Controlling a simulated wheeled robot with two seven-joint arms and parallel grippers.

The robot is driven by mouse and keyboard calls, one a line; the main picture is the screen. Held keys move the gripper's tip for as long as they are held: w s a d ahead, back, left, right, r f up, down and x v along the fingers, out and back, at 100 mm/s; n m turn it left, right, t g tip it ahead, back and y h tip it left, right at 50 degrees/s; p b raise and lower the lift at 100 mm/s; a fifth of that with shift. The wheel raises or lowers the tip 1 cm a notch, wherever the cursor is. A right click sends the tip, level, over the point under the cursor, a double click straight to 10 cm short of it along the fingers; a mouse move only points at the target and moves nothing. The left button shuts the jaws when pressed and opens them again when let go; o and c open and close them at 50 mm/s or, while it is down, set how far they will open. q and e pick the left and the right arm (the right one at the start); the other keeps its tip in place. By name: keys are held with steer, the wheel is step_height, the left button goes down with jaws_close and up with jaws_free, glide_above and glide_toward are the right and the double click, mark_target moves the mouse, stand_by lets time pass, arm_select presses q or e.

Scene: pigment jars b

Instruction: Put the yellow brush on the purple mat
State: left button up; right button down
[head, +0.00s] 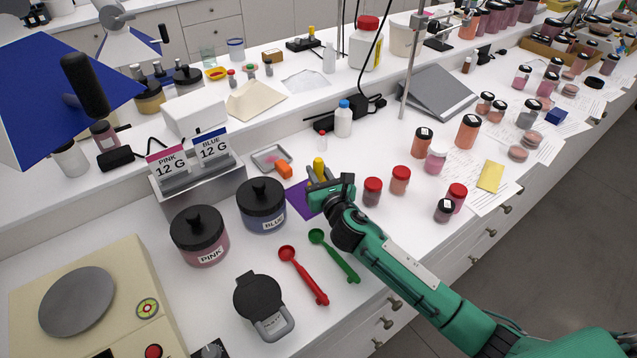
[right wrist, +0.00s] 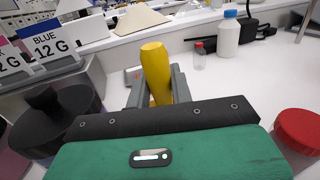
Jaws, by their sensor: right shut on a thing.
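The yellow brush (head: 319,167) stands roughly upright between the fingers of my right gripper (head: 326,184), which is shut on it. In the right wrist view the thick yellow handle (right wrist: 156,72) sticks up between the two grey fingers (right wrist: 155,92). The purple mat (head: 299,202) lies on the bench just left of the gripper, which covers part of it. The brush's lower end is hidden, so I cannot tell whether it touches anything. My left gripper is not in view.
The BLUE jar (head: 262,205) stands close left of the mat, with the PINK jar (head: 199,237) beyond it. Red-lidded jars (head: 372,191) stand right. Green (head: 335,258) and red (head: 304,277) scoops lie in front.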

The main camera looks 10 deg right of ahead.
step_height(320, 180, down, 3)
steer(key=shift+f, duration=0.2)
steer(key=shift+f+b, duration=0.15)
steer(key=shift+b, duration=0.15)
steer(key=c, duration=1.2)
jaws_free()
steer(key=shift+c, duration=0.2)
